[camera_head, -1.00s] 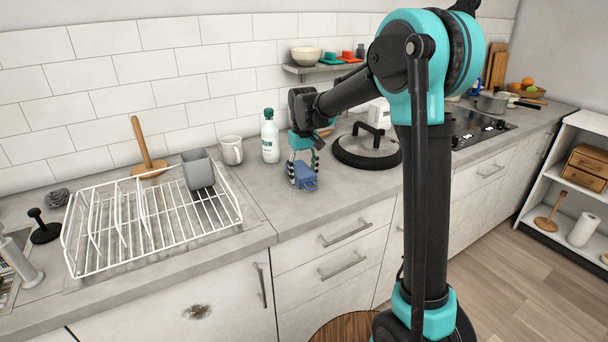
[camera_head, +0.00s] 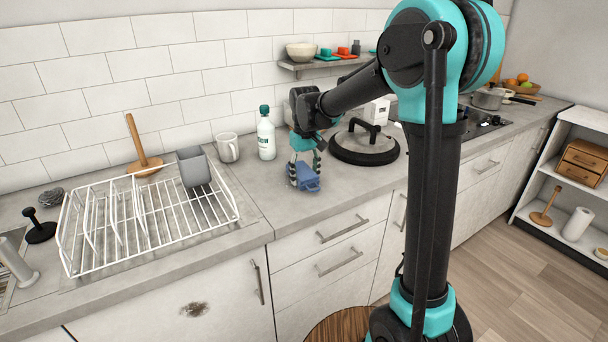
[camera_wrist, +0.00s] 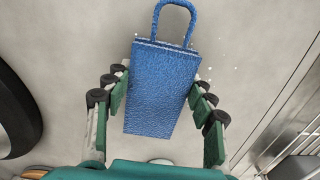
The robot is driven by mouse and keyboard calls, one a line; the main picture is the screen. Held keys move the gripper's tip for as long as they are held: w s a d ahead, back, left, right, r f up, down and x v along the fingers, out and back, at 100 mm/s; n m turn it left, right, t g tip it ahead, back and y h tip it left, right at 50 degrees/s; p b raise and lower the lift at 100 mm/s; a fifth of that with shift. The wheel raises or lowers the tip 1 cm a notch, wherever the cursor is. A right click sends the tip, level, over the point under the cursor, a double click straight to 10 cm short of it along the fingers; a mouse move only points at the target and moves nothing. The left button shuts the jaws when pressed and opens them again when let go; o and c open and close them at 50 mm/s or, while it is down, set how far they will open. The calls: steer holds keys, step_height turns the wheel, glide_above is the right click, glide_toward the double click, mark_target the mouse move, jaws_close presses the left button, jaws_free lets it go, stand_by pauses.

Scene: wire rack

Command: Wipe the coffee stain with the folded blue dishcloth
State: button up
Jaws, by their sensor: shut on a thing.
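The folded blue dishcloth (camera_head: 309,181) is at the counter's front part, right of the white bottle. In the wrist view the dishcloth (camera_wrist: 160,95) has a loop at its far end and lies between my fingers. My gripper (camera_head: 304,168) points down and is shut on the dishcloth; its fingers also show on both sides of it in the wrist view. I cannot tell whether the cloth touches the counter. A brown coffee stain (camera_head: 195,310) marks the white cabinet door (camera_head: 150,316) below the dish rack.
A white wire rack (camera_head: 150,218) with a grey cup (camera_head: 194,167) stands left on the counter (camera_head: 262,212). Drawer handles (camera_head: 343,229) stick out below.

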mark_target(314, 182)
steer(key=shift+s+d, duration=0.35)
steer(key=shift+s, duration=0.2)
steer(key=shift+s+d, duration=0.35)
steer(key=shift+s, duration=0.2)
steer(key=shift+s+d, duration=0.1)
steer(key=shift+s+d, duration=0.35)
steer(key=shift+s, duration=0.2)
steer(key=shift+s+d, duration=0.3)
steer(key=shift+s, duration=0.2)
steer(key=shift+r, duration=0.1)
step_height(314, 182, up, 7)
steer(key=shift+w, duration=0.1)
